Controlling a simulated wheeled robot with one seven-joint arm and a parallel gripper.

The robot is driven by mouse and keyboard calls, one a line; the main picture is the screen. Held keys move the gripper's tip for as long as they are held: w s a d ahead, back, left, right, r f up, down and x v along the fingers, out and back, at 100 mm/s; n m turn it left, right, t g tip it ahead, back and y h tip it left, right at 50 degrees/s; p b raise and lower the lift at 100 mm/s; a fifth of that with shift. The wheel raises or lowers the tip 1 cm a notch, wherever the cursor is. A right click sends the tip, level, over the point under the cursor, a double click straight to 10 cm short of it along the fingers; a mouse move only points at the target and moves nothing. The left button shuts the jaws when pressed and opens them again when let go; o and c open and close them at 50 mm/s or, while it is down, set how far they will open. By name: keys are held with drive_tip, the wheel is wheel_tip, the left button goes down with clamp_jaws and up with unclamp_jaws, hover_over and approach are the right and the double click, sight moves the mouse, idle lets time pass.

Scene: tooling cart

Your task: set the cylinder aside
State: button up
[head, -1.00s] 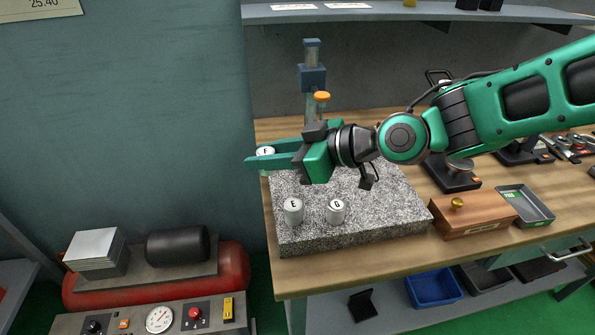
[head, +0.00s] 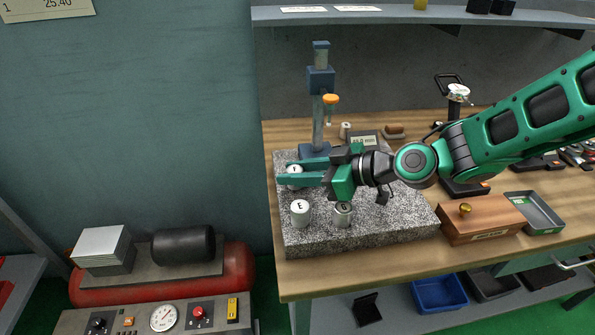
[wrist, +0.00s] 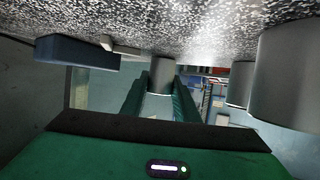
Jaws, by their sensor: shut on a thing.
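Several pale metal cylinders are at the granite plate (head: 390,225). My gripper (head: 284,173) points left over the plate's back left part, its green fingers shut on the cylinder marked F (head: 295,183). In the wrist view the held cylinder F (wrist: 162,72) shows between the fingers, close to the granite; I cannot tell if it touches. Cylinder E (head: 300,213) stands upright at the front left of the plate. Cylinder G (head: 343,215) stands to its right, partly hidden under my gripper. Two cylinders show at the right of the wrist view, the nearer one large (wrist: 292,75).
A blue gauge stand (head: 320,80) with an orange-topped indicator rises behind my gripper. A small display (head: 366,138) sits behind the plate. A wooden box (head: 480,222) and a grey tray (head: 536,212) are on the right. The plate's front right is clear.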

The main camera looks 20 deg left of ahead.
drive_tip(key=shift+f, duration=0.15)
drive_tip(key=o, duration=1.1)
drive_tip(key=shift+d+r, duration=0.2)
drive_tip(key=shift+r, duration=0.05)
drive_tip(key=v, duration=1.1)
drive_tip(key=shift+d, duration=0.3)
